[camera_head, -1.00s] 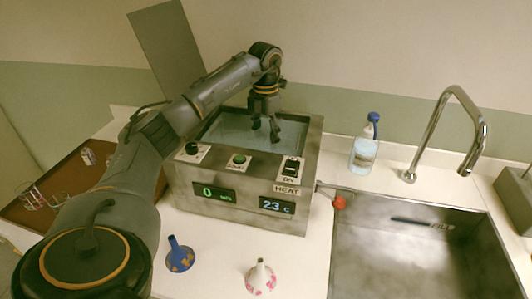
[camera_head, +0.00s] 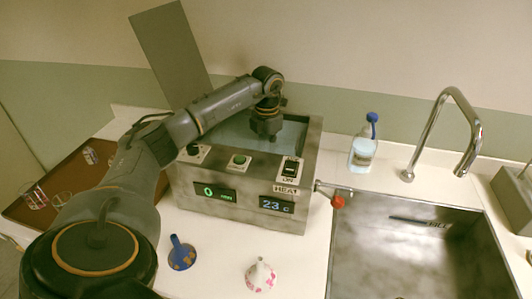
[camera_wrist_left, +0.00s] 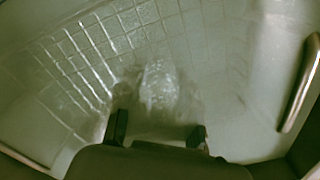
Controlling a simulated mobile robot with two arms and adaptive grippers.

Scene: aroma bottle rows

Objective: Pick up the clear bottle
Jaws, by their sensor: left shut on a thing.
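My left gripper (camera_head: 266,132) reaches down into the open water bath (camera_head: 245,217), with its fingertips hidden behind the bath's front edge in the head view. In the left wrist view the two fingers (camera_wrist_left: 157,131) stand apart, on either side of a faint transparent shape, and are shut on it. I take this to be the clear bottle (camera_wrist_left: 158,85). Its outline is blurred by the water and the gridded rack around it. In the head view the clear bottle cannot be seen. My right gripper is not in view.
A blue-capped wash bottle (camera_head: 362,153) stands right of the bath, by the faucet (camera_head: 439,130) and sink (camera_head: 430,205). A blue funnel (camera_head: 181,254) and a white-pink funnel (camera_head: 261,275) stand in front. A brown tray (camera_head: 70,172) with glassware lies at left.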

